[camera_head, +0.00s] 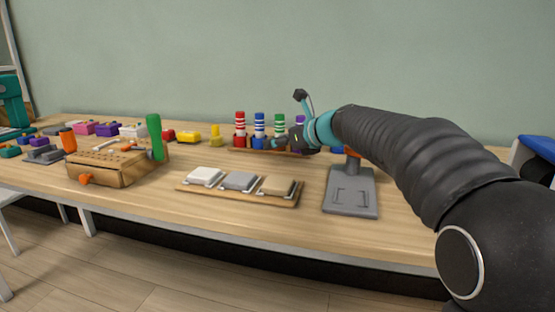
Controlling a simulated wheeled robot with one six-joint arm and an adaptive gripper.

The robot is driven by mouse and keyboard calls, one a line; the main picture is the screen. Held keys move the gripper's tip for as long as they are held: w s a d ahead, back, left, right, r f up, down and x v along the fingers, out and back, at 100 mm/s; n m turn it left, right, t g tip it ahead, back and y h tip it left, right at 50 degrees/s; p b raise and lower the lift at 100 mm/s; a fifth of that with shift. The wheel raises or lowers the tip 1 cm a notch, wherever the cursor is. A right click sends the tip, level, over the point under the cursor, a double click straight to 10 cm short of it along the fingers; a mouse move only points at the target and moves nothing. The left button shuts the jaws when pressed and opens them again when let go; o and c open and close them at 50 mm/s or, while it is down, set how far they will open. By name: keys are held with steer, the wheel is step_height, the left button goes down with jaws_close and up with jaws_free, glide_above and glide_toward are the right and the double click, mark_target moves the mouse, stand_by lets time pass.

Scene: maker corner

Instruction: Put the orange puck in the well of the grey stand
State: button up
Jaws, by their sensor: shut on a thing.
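The grey stand (350,198) is on the table right of the middle, with a flat base and a short upright at its back. An orange piece (352,152) shows at the top of that upright, partly hidden by my arm; I cannot tell whether it is the puck. No other clear puck shows, and I cannot make out the well. My gripper (282,142) is left of and behind the stand, in front of the marker rack. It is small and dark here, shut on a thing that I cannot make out.
A wooden rack (240,150) of coloured markers is behind my gripper. A wooden tray (238,194) with white, grey and tan blocks lies left of the stand. A wooden box (105,173) and several coloured items fill the left. The table's front edge is close to the stand.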

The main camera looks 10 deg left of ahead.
mark_target(278, 164)
steer(key=shift+a+f+b, duration=0.15)
steer(key=shift+f+b, duration=0.6)
steer(key=shift+f, duration=1.3)
steer(key=shift+f, duration=0.1)
steer(key=o, duration=1)
steer(key=shift+o, duration=0.2)
